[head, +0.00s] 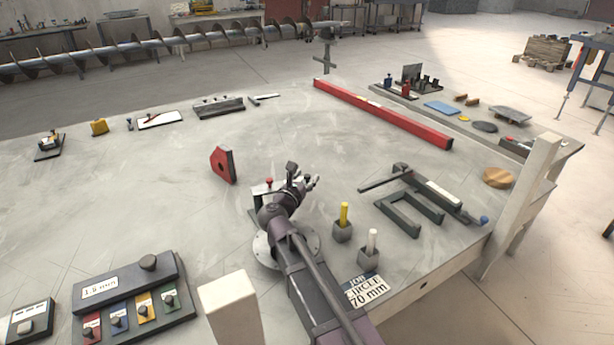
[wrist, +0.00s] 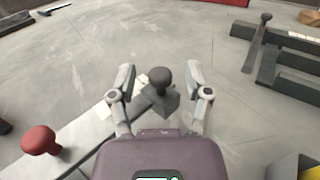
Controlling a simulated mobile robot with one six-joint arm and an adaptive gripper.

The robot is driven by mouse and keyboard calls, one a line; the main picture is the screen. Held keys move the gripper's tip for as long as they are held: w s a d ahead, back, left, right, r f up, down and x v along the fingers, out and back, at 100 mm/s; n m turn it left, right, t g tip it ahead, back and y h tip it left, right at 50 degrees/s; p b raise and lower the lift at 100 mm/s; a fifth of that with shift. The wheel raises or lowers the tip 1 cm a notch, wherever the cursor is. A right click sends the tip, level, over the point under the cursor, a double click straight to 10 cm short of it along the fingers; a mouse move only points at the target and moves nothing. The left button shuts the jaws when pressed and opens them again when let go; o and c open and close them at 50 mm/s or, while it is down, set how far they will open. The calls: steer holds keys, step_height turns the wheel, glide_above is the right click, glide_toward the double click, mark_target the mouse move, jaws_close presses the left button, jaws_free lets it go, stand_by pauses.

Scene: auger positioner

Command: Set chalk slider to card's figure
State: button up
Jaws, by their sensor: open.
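A dark slider block with a round knob (wrist: 164,77) sits on a pale bar (wrist: 75,142) in the wrist view; I take it for the chalk slider. My gripper (wrist: 160,72) is open, with one finger on each side of the knob. I cannot tell whether either finger touches it. A red knob (wrist: 40,140) stands at the bar's lower left. In the head view my gripper (head: 302,180) partly hides the bar; the red knob shows there (head: 269,182). Any scale on the bar is unreadable.
Yellow chalk (head: 344,213) and white chalk (head: 372,239) stand in holders right of my arm. A dark caliper-like tool (head: 410,210) lies beyond them. A red block (head: 223,165) stands to the left. A long red straightedge (head: 380,112) lies behind. The left-centre tabletop is clear.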

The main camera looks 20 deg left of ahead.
steer(key=shift+w, duration=0.45)
jaws_close()
steer(key=shift+d, duration=0.1)
